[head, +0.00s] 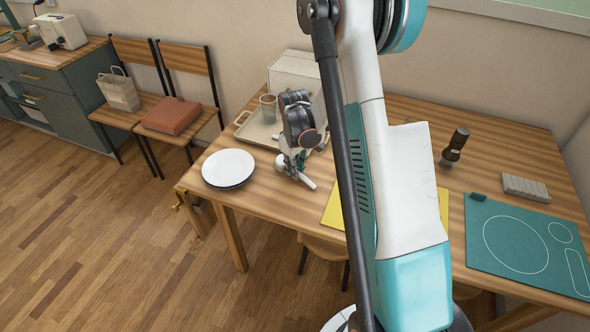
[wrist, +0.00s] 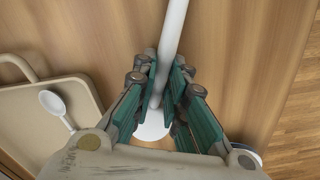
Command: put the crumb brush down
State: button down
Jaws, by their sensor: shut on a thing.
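My gripper (head: 291,174) is shut on a white long-handled thing (head: 308,182) with a rounded, spoon-like end. No bristles show on it. In the wrist view my gripper (wrist: 164,100) has the white rod (wrist: 173,35) between its teal fingers, with the pale round end (wrist: 152,130) just past them. It is over the left part of the wooden table (head: 262,205), right of the plate; I cannot tell whether it touches the top. A brown and black thing (head: 455,146), perhaps a brush or a mill, stands at the table's right, well away from my gripper.
A white plate (head: 228,167) lies near the table's left edge. A beige tray (head: 252,130) with a glass (head: 268,108) is behind; a white spoon (wrist: 52,103) lies on it. A yellow mat (head: 332,212), teal mat (head: 520,245) and grey ribbed block (head: 525,187) are further right.

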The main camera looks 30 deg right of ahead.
jog(key=shift+f, duration=0.2)
jog(key=c, duration=1.6)
grip_release()
jog(key=shift+r, duration=0.1)
notch_tip(320, 180, up, 12)
jog(key=p, duration=0.5)
jog(key=shift+r, duration=0.15)
jog(key=shift+w, duration=0.1)
